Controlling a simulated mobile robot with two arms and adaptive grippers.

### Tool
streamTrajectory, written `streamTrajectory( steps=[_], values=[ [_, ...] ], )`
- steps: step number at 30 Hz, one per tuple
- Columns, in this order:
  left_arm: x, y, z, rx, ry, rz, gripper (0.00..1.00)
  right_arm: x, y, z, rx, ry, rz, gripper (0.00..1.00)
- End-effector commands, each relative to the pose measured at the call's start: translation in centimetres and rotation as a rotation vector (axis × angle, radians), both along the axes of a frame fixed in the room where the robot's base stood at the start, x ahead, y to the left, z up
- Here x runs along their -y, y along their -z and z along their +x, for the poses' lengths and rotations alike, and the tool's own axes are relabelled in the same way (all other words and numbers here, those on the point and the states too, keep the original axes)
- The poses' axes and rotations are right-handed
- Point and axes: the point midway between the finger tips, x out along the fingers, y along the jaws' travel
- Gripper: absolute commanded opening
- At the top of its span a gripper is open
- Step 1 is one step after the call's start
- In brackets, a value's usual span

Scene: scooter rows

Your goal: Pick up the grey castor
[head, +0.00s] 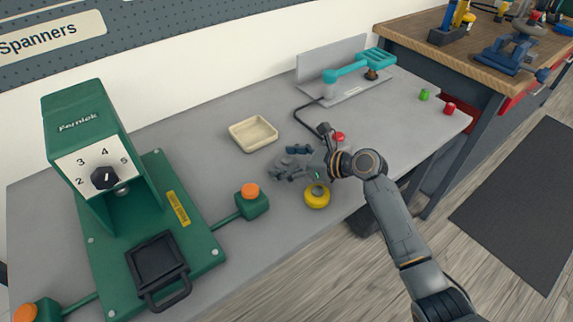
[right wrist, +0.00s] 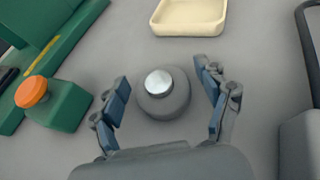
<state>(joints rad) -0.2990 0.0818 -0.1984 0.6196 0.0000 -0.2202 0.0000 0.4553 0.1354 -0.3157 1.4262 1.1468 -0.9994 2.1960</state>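The grey castor (right wrist: 164,100) is a round grey piece with a shiny metal top, standing on the grey bench (head: 240,245). My right gripper (right wrist: 162,80) is open, with one finger on each side of the castor. Gaps show between both fingers and the castor in the right wrist view. In the head view my right gripper (head: 287,161) is low over the bench, and the castor there is hard to tell apart from the grey fingers. My left gripper is not in view.
A cream tray (head: 253,145) lies beyond the gripper. A yellow round piece (head: 317,202) is close to my right wrist. A green press (head: 88,140) with an orange button (head: 250,190) stands left. A teal-handled device (head: 345,75), green piece (head: 424,95) and red piece (head: 449,109) are farther right.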

Motion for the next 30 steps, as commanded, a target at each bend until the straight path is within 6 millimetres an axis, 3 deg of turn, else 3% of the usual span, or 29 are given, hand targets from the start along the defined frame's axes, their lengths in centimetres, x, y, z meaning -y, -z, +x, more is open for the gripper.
streamTrajectory(
  steps=[1,7,20,25,30],
  values=[
    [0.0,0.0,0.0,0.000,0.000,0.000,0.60,0.0,0.0,0.0,0.000,0.000,0.000,0.58],
    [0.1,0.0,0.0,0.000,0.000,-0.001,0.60,0.0,0.0,0.0,0.000,0.000,-0.001,0.19],
    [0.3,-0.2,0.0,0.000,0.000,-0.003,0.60,0.0,-1.2,0.0,0.003,-0.001,0.000,0.19],
    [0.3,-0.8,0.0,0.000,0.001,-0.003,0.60,0.2,-3.8,-0.2,0.004,0.000,0.001,0.19],
    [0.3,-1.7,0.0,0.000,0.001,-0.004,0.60,1.6,-7.5,-3.0,0.007,-0.001,0.000,0.19]
  ],
)
